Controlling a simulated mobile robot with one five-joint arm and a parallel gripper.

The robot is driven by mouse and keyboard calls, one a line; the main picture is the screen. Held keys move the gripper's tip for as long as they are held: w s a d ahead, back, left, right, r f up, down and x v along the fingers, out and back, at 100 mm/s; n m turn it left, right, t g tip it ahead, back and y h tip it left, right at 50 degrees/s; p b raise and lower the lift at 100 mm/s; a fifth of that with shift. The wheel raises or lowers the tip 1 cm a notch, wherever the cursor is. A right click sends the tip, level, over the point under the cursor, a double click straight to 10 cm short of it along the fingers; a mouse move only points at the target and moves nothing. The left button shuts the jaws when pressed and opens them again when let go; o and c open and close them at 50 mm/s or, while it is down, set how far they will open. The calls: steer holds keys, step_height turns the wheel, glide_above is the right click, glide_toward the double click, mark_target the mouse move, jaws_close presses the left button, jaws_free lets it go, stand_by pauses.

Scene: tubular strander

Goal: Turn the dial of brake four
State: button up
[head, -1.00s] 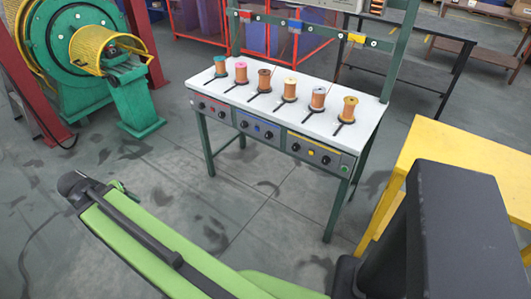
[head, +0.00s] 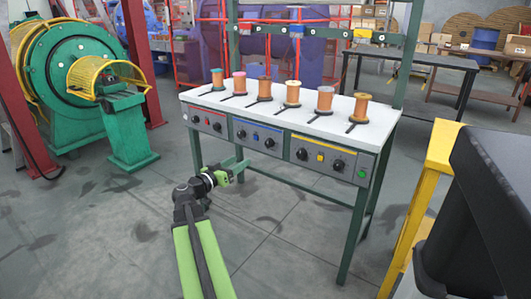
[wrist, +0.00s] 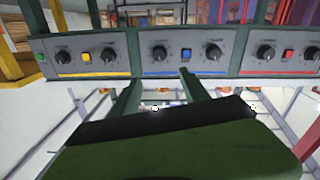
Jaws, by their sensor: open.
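The control panel runs along the front of the white bench. Its blue section (head: 256,136) has two black dials around a blue button, a left dial (head: 241,134) and a right dial (head: 269,142). No brake number is readable. In the wrist view, which shows the panel turned over, these dials are the right one (wrist: 212,52) and the left one (wrist: 159,53). My gripper (head: 240,169) is open and empty, in front of the panel and apart from it. In the wrist view its spread fingers (wrist: 160,90) point towards the blue section.
The red section (head: 208,120) and yellow section (head: 320,158) flank the blue one. Several copper spools stand on the white bench top (head: 360,133). A yellow frame (head: 425,190) stands right, a green machine (head: 80,80) left. The floor before the bench is clear.

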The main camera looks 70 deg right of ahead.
mark_target(267, 144)
steer(key=x, duration=1.7)
steer(key=shift+s, duration=0.1)
steer(key=shift+a, duration=0.1)
steer(key=shift+c, duration=0.2)
jaws_close()
steer(key=shift+a, duration=0.15)
